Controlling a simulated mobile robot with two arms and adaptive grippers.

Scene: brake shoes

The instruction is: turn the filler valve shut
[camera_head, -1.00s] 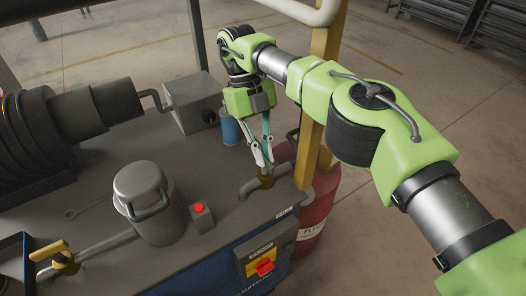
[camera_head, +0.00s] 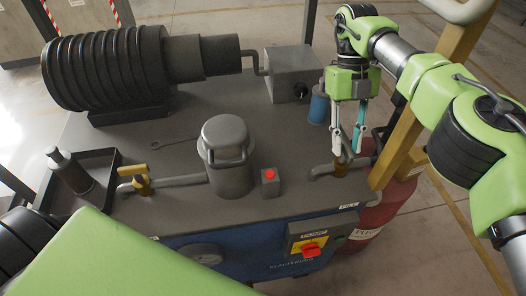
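Two valves show on the grey bench top, and I cannot tell by label which is the filler valve. One valve (camera_head: 141,183) has a yellow handle and sits on the pipe left of the lidded metal pot. The other is a brass-coloured valve (camera_head: 340,169) on a short pipe at the right end of the bench. My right gripper (camera_head: 343,157) points down right over the brass valve, its two fingertips close together. Whether they clasp its handle is hidden. My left gripper is out of view; only a green part of that arm shows at the bottom left.
The metal pot (camera_head: 228,165) stands mid-bench, with a red button box (camera_head: 270,181) beside it. A blue can (camera_head: 319,108) stands behind my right gripper. A dark tray (camera_head: 103,160) holds a bottle at left. A red drum (camera_head: 385,212) and yellow post (camera_head: 404,147) stand close at right.

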